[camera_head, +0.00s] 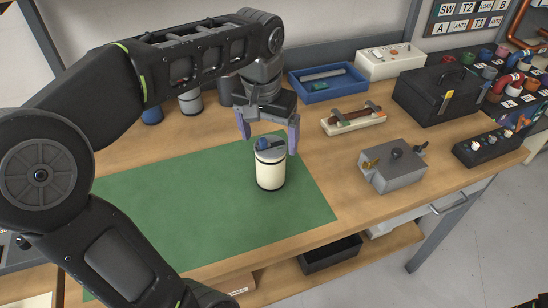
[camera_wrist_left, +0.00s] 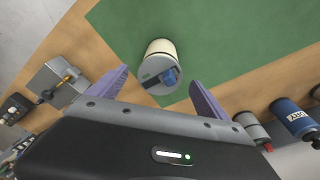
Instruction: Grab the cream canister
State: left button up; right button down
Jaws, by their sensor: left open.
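The cream canister (camera_head: 270,170) stands upright on the green mat (camera_head: 190,210), near the mat's right side. It has a cream body, dark bands and a grey top with a blue part on it. My left gripper (camera_head: 267,136) is open and empty, its purple fingers above and around the canister's top in the head view. In the left wrist view the canister (camera_wrist_left: 160,66) shows beyond and between the open fingers (camera_wrist_left: 155,95). I cannot tell whether a finger touches it. My right gripper is not in view.
A grey metal box (camera_head: 392,167) stands right of the mat. Behind are a cream block with a bar (camera_head: 353,118), a blue tray (camera_head: 328,84), a white box (camera_head: 390,62) and a black case (camera_head: 440,92). Other canisters (camera_head: 190,102) stand behind my left arm. The mat's middle is clear.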

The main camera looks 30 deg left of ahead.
aim_at(271, 165)
pick_arm(q)
jog(key=shift+f, duration=0.1)
jog(key=shift+w+f, duration=0.2)
jog(key=shift+f, duration=1)
jog(key=f, duration=0.3)
jog(key=w+f+p, duration=0.1)
jog(key=f, duration=0.1)
jog(key=shift+a, duration=0.15)
jog(key=shift+c, duration=0.3)
jog(key=c, duration=1.7)
